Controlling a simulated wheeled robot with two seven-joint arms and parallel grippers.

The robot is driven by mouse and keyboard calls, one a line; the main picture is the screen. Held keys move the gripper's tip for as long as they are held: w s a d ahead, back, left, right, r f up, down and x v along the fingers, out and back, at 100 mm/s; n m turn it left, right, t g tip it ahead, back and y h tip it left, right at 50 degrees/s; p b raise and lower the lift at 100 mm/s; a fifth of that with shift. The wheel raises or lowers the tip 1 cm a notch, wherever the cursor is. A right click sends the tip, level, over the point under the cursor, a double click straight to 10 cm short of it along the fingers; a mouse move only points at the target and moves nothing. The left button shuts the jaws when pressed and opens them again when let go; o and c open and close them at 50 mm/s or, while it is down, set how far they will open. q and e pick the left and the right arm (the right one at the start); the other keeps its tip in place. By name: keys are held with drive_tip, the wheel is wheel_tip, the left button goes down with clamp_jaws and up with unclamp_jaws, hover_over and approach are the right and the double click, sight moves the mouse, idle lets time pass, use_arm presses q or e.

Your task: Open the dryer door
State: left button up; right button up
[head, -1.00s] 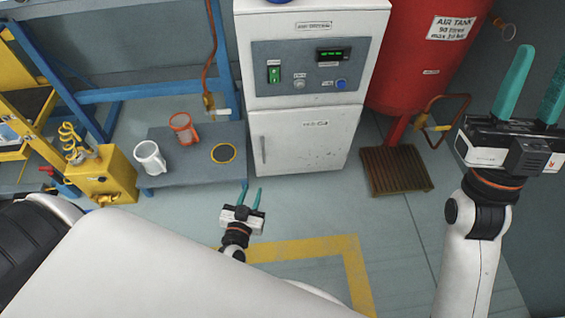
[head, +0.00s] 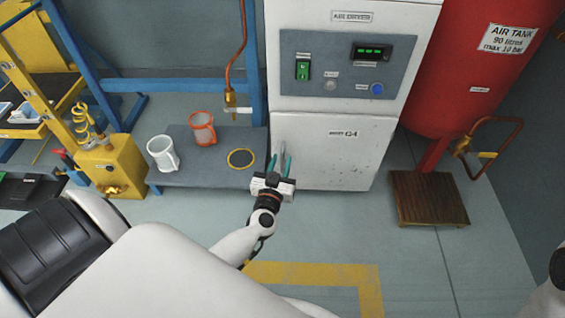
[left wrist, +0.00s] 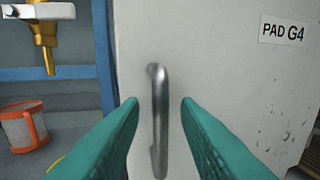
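The dryer door (head: 335,155) is the white lower panel of the air dryer cabinet (head: 345,65), and it looks closed. Its upright metal handle (left wrist: 158,120) is near the door's left edge. In the head view the handle (head: 283,148) is partly hidden by my gripper. My left gripper (head: 280,160) is open in front of the door. In the left wrist view its teal fingers (left wrist: 160,110) stand on both sides of the handle, with a gap on each side. My right gripper is out of view.
A red air tank (head: 470,65) stands right of the cabinet, above a brown slatted stand (head: 430,198). The floor before the door is clear.

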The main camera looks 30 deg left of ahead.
use_arm(q)
drive_tip(key=shift+x, duration=0.95)
clamp_jaws()
drive_tip(key=shift+s, duration=0.1)
